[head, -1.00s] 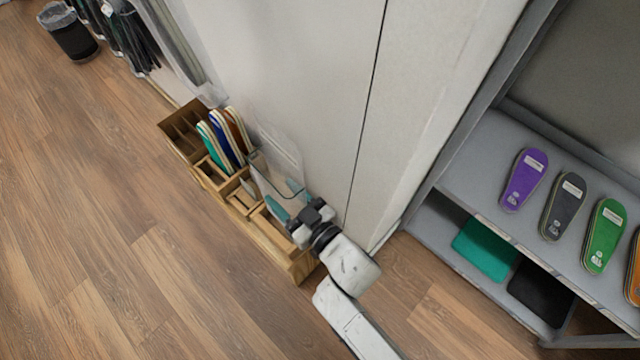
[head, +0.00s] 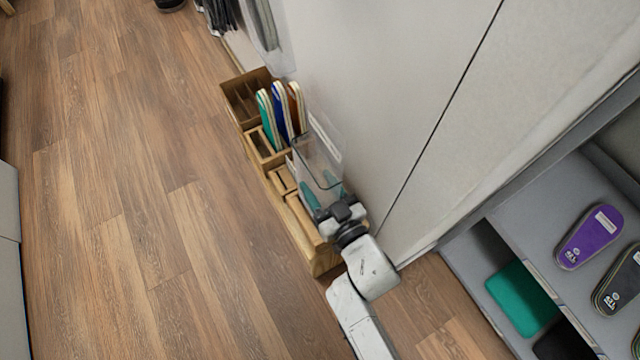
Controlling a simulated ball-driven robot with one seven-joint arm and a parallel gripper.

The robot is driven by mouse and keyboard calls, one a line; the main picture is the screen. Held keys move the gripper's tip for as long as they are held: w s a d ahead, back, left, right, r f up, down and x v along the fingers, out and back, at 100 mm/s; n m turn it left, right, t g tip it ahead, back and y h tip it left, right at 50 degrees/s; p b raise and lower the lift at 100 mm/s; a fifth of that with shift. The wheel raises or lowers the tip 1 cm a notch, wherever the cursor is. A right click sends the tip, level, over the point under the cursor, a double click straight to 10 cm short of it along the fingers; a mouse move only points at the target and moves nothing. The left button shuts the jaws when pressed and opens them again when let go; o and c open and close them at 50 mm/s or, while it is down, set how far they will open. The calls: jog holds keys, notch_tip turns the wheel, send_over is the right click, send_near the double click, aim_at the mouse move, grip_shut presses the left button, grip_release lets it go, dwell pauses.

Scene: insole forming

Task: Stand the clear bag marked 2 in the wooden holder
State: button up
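The wooden holder (head: 313,258) stands on the floor against the pale wall, with several compartments. A clear bag (head: 322,150) with a pale label and teal shapes showing through it is above the near half of the holder, close to the wall. I cannot read a number on it. My gripper (head: 334,208) is at the bag's near end, over the near end of the holder, and appears shut on it; the fingertips are small and partly hidden. I cannot tell whether the bag's lower edge is inside a compartment.
Teal, blue and orange-brown insoles (head: 283,112) stand upright in the holder's middle. At right, a grey shelf has purple (head: 588,237) and dark grey (head: 622,280) insoles above and a teal block (head: 522,297) below. Wood floor left of the holder is clear.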

jog(key=shift+f+b, duration=2.95)
jog(key=shift+f, duration=0.65)
jog(key=o, duration=1.1)
jog(key=shift+s, duration=0.1)
jog(key=p+v, duration=0.3)
jog(key=v, duration=0.7)
jog(key=shift+s+d, duration=0.25)
jog(key=shift+d, duration=0.05)
